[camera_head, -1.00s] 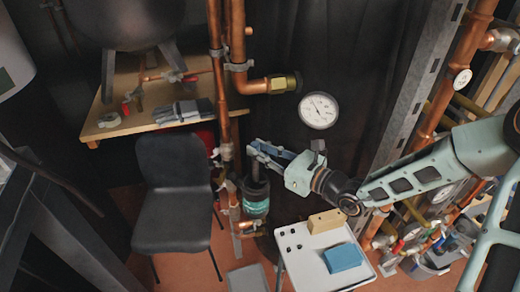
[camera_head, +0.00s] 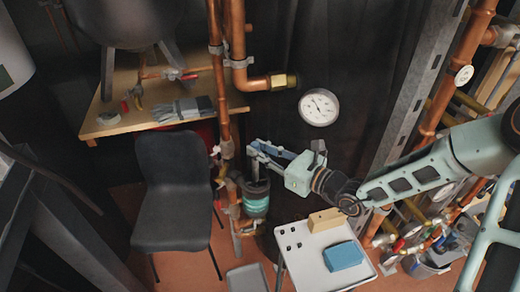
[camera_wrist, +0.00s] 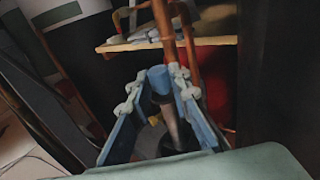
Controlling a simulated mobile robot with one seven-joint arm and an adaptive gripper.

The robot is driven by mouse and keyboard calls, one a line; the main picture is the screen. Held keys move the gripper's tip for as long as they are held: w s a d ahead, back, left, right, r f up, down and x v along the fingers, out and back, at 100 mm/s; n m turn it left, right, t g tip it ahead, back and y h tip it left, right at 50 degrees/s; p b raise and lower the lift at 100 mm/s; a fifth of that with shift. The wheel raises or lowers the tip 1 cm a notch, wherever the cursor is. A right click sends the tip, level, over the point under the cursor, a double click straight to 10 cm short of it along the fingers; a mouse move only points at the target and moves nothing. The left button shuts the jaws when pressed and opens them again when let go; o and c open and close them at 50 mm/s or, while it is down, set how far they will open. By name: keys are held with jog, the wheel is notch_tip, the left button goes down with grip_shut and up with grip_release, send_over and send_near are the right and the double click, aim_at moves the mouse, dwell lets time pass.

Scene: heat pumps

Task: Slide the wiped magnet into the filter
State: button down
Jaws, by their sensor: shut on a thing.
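My gripper (camera_head: 253,148) is shut on the magnet, above the filter. In the wrist view the magnet (camera_wrist: 158,78) has a blue top between my fingertips (camera_wrist: 157,82) and a grey rod running down below it. The filter (camera_head: 256,206) is a dark housing with a teal-green band, standing upright on the copper pipework left of the white table. Its top is right below my gripper. The rod's lower end meets a dark shape in the wrist view; I cannot tell how deep it sits in the filter.
A white table (camera_head: 308,270) holds a tan block (camera_head: 325,220) and a blue block (camera_head: 343,257). A black chair (camera_head: 172,185) stands left of the filter. Vertical copper pipes (camera_head: 217,70) rise close behind my gripper. A pressure gauge (camera_head: 319,107) hangs above right.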

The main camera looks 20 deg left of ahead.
jog(key=shift+f+b, duration=0.65)
jog(key=shift+f, duration=0.25)
jog(key=shift+f, duration=0.15)
jog(key=shift+f+b, duration=0.7)
jog(key=shift+f, duration=0.05)
jog(key=shift+f, duration=0.35)
jog(key=shift+f+b, duration=0.7)
jog(key=shift+b, duration=0.1)
jog(key=shift+f, duration=0.25)
dwell(0.4)
jog(key=shift+f+b, duration=0.75)
jog(key=shift+f, duration=0.05)
jog(key=shift+f, duration=0.15)
jog(key=shift+f+b, duration=0.75)
jog(key=shift+f, duration=0.15)
